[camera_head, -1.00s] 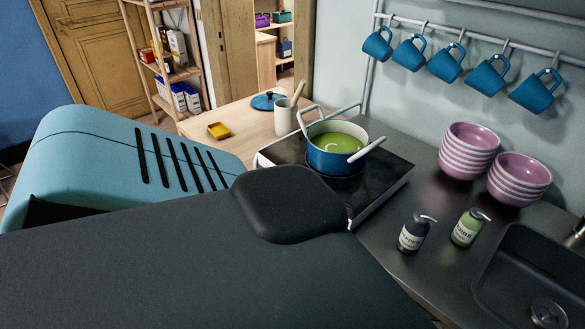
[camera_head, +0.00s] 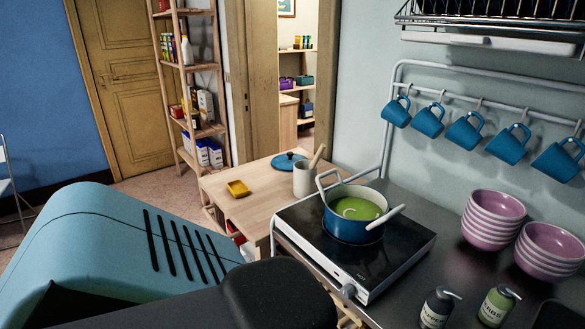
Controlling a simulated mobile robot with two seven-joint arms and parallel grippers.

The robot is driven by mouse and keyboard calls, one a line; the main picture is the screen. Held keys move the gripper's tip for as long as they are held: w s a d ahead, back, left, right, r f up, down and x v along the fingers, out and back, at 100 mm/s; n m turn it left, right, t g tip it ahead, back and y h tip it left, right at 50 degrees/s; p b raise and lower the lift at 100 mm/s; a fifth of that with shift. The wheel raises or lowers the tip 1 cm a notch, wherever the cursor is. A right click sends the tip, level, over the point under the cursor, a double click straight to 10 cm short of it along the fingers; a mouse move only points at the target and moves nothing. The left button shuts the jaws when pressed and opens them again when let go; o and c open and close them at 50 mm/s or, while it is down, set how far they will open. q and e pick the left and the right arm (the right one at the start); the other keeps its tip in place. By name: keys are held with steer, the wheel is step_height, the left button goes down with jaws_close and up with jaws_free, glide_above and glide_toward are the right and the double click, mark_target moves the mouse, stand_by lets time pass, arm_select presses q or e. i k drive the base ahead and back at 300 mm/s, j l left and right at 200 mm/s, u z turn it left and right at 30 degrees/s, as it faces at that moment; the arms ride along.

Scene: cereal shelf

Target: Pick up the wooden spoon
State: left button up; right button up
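The wooden spoon (camera_head: 318,156) stands tilted in a light grey utensil crock (camera_head: 304,181); only its upper part shows above the rim. The crock stands on the light wooden table (camera_head: 262,203), behind the blue pot. Neither of my grippers is in view. A large blue and black part of my own body fills the lower left of the view.
A blue pot (camera_head: 350,229) with green soup stands on the black hotplate (camera_head: 315,242) in front of the crock. A yellow dish (camera_head: 238,188) and a blue lid (camera_head: 289,161) lie on the table.

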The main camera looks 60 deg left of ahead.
mark_target(319, 152)
steer(key=i+u, duration=0.1)
steer(key=u, duration=0.35)
steer(key=l+u, duration=0.1)
steer(key=u, duration=0.4)
steer(key=i+l+u, duration=0.1)
steer(key=u, duration=0.35)
